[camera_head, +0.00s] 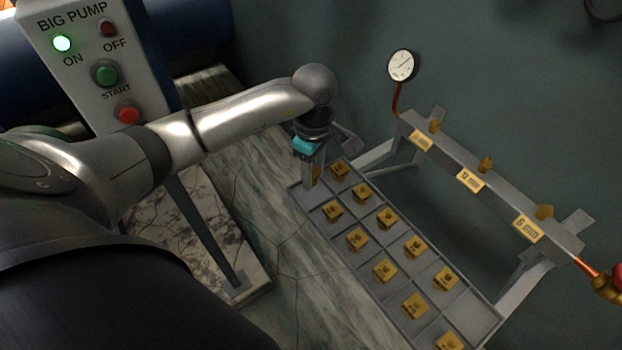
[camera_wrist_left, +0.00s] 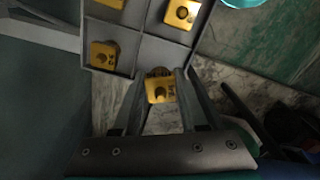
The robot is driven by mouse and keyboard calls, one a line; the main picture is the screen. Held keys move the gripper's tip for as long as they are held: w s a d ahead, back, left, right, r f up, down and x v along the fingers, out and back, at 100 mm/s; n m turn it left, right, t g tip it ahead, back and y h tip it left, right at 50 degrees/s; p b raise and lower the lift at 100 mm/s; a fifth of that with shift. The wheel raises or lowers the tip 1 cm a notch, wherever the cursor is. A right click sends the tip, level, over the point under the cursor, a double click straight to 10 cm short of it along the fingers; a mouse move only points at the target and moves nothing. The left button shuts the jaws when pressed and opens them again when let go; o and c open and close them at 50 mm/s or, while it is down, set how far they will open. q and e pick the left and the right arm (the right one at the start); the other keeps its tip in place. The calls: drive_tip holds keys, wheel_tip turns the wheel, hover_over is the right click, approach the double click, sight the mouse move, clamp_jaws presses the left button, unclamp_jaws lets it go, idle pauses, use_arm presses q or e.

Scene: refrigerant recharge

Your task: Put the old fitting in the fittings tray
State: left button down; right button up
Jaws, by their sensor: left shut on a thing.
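My left gripper (camera_head: 315,178) is at the far left end of the fittings tray (camera_head: 489,316), fingers pointing down. In the left wrist view the left gripper (camera_wrist_left: 160,92) is shut on a yellow fitting (camera_wrist_left: 160,89), held between its fingertips. The fitting sits just at or beyond the tray's edge in that view; I cannot tell its height above the tray. In the head view it is mostly hidden by the fingers. The grey tray has compartments with several yellow fittings, such as one (camera_head: 333,210) near my gripper. My right gripper is not in view.
A grey manifold bar (camera_head: 500,199) with yellow size labels stands behind the tray, with a pressure gauge (camera_head: 402,65) at its left end. A pump control box (camera_head: 92,62) with a lit green lamp stands at the left. The floor (camera_head: 300,290) left of the tray is clear.

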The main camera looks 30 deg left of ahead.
sight(313, 194)
use_arm(q)
wheel_tip(313, 194, down, 4)
drive_tip(key=b, duration=0.2)
drive_tip(key=shift+b, duration=0.35)
drive_tip(key=shift+f, duration=0.15)
drive_tip(key=shift+f, duration=0.1)
drive_tip(key=c, duration=0.7)
unclamp_jaws()
